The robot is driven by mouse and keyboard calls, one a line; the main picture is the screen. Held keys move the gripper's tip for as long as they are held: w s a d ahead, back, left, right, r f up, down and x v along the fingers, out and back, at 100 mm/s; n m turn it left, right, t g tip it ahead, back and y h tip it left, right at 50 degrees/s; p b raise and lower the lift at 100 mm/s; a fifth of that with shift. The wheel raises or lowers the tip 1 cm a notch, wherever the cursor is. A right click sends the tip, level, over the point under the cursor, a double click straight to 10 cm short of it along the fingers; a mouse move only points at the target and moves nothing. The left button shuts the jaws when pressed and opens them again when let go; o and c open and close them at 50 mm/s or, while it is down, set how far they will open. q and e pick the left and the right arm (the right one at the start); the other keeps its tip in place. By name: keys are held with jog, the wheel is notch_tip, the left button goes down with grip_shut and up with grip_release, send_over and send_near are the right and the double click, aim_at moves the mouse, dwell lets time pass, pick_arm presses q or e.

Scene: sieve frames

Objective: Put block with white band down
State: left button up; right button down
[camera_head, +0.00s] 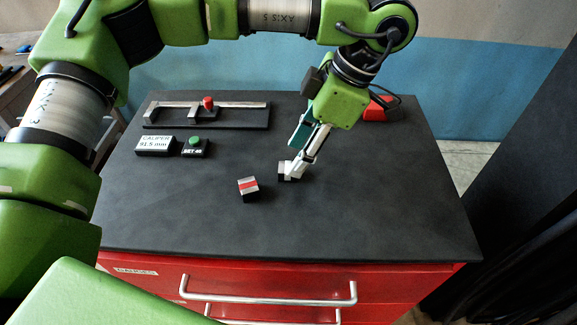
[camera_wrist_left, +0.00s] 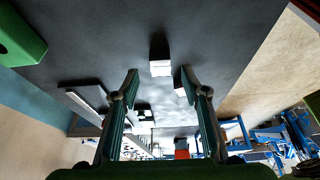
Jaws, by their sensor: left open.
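The block with the white band (camera_head: 284,171) sits on the dark table top, partly hidden behind my left fingertips. My left gripper (camera_head: 299,168) points down at it from the upper right and is open. In the left wrist view the open fingers (camera_wrist_left: 159,80) stand apart, with a pale-faced block (camera_wrist_left: 160,68) between and just beyond their tips. The fingers do not appear closed on it. Whether a finger touches the block cannot be told. My right gripper is not in view.
A block with a red band (camera_head: 248,188) lies to the front left. A caliper fixture (camera_head: 235,117), a caliper display (camera_head: 156,145) and a green button box (camera_head: 195,148) stand at the back left. A red object (camera_head: 377,109) is at the back right. The front and right are clear.

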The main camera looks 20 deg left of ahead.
aim_at(286, 167)
pick_arm(q)
jog(key=x, duration=0.2)
jog(key=p+x, duration=0.1)
jog(key=x, duration=0.1)
jog(key=shift+a+r, duration=0.1)
jog(key=shift+a, duration=0.15)
jog(key=shift+d, duration=0.1)
grip_shut()
jog(key=shift+r, duration=0.15)
